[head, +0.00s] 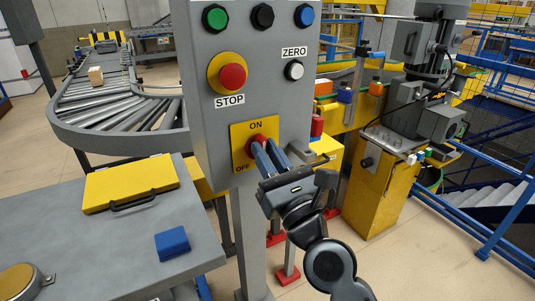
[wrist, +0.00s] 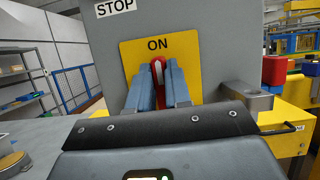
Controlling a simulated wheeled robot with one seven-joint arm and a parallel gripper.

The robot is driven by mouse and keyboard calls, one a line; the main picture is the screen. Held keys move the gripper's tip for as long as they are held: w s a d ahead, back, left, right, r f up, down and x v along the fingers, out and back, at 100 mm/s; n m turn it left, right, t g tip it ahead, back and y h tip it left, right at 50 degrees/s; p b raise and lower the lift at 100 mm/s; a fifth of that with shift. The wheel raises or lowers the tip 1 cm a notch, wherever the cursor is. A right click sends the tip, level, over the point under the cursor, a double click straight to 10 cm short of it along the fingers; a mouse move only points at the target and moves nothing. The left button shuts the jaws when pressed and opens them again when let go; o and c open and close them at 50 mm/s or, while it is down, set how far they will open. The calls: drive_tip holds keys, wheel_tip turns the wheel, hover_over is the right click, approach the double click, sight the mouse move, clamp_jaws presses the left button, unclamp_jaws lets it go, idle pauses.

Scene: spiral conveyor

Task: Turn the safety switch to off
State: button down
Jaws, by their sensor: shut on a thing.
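The safety switch is a red knob (head: 250,147) on a yellow plate (head: 238,131) marked ON at the top and OFF at the lower left, on the front of a grey control box. In the wrist view the red knob (wrist: 158,68) has a white stripe and stands nearly upright below the word ON on the plate (wrist: 188,47). My gripper (head: 263,147) has its blue fingers on either side of the knob, shut on it. The fingers (wrist: 159,72) hide part of the knob in both views. The OFF label is out of sight in the wrist view.
The control box (head: 210,125) also carries a red STOP button (head: 232,77), a white ZERO button (head: 294,70) and several coloured buttons above. A grey table (head: 60,245) with a yellow case (head: 130,183) and a blue block (head: 172,242) stands left. A roller conveyor (head: 85,110) lies behind.

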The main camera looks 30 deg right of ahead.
drive_tip(key=shift+f+n+y+b, duration=0.1)
drive_tip(key=shift+n+y+b, duration=0.3)
drive_tip(key=shift+n, duration=0.1)
drive_tip(key=n+g+y, duration=0.1)
drive_tip(key=n+y, duration=0.1)
drive_tip(key=n, duration=0.3)
drive_tip(key=n+g+y+b, duration=0.1)
drive_tip(key=n+y, duration=0.1)
drive_tip(key=n, duration=0.4)
drive_tip(key=n+g+y, duration=0.2)
drive_tip(key=n, duration=0.4)
drive_tip(key=shift+a, duration=0.3)
drive_tip(key=n, duration=0.1)
drive_tip(key=n+g+p, duration=0.1)
drive_tip(key=n, duration=0.2)
drive_tip(key=shift+f+g+p, duration=0.25)
drive_tip(key=shift+g+p, duration=0.05)
drive_tip(key=shift+g, duration=0.1)
drive_tip(key=shift+f, duration=0.1)
drive_tip(key=c, duration=1.1)
unclamp_jaws()
drive_tip(key=shift+o, duration=0.2)
drive_tip(key=shift+s, duration=0.15)
drive_tip(key=b+v, duration=0.1)
drive_tip(key=v, duration=0.6)
drive_tip(key=shift+s+d, duration=0.15)
drive_tip(key=shift+s, duration=0.1)
